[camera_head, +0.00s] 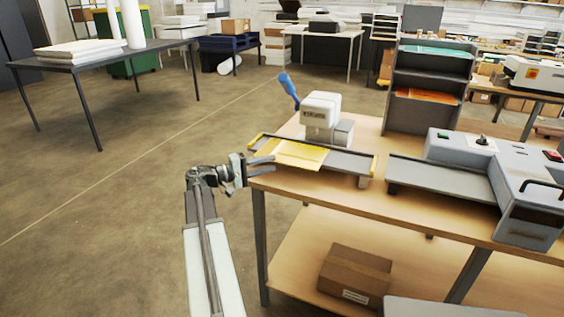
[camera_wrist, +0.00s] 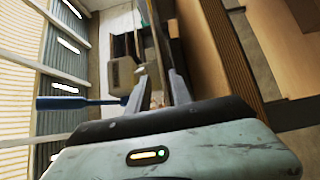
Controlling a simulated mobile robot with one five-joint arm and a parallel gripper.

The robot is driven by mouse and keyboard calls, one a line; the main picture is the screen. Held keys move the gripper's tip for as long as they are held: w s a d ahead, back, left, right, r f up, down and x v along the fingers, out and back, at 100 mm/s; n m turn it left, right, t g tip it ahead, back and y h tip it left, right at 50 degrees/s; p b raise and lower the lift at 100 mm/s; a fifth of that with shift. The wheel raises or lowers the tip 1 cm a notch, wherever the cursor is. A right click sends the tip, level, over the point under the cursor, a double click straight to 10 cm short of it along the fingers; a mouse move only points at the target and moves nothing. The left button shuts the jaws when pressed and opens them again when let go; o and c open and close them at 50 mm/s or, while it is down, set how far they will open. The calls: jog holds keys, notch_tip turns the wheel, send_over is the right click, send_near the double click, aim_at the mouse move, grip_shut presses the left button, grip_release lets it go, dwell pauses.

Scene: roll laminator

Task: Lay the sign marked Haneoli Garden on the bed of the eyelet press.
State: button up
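A yellow sign (camera_head: 298,153) lies flat on the left part of the eyelet press bed (camera_head: 345,162); its lettering is too small to read. The eyelet press (camera_head: 321,108) has a white head and a blue lever (camera_head: 288,88); it also shows in the wrist view (camera_wrist: 122,75), turned on its side. My gripper (camera_head: 273,163) is at the left end of the bed, close to the sign's left edge. Its two fingers (camera_wrist: 160,85) stand apart in both views, and nothing is clearly seen between them. Whether a finger touches the sign cannot be told.
The wooden workbench (camera_head: 420,218) holds the press, a grey feed table (camera_head: 437,178) and a grey laminator (camera_head: 505,170) to the right. A dark rack (camera_head: 429,75) with green and orange sheets stands behind. A cardboard box (camera_head: 355,275) sits below.

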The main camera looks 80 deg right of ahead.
jog(key=v, duration=0.6)
jog(key=shift+s, duration=0.1)
